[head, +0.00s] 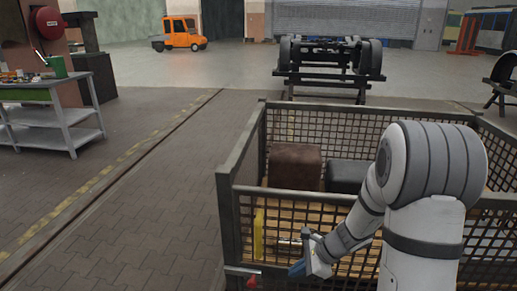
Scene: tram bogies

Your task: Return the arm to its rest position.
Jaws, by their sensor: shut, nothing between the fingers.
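My white and grey arm rises at the right of the head view and bends down to the left, in front of a wire-mesh crate (228,205). My gripper (297,268) is at the arm's lower end, by the crate's near left side. It looks small and bluish at its tip. It is shut and empty. Whether it is inside the crate or in front of the mesh is hard to tell.
The crate holds a brown block (295,167) and a dark block (347,176). A workbench (58,118) stands at the left, a bogie frame (330,67) behind the crate, and an orange vehicle (182,35) far back. The paved floor (150,190) left of the crate is clear.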

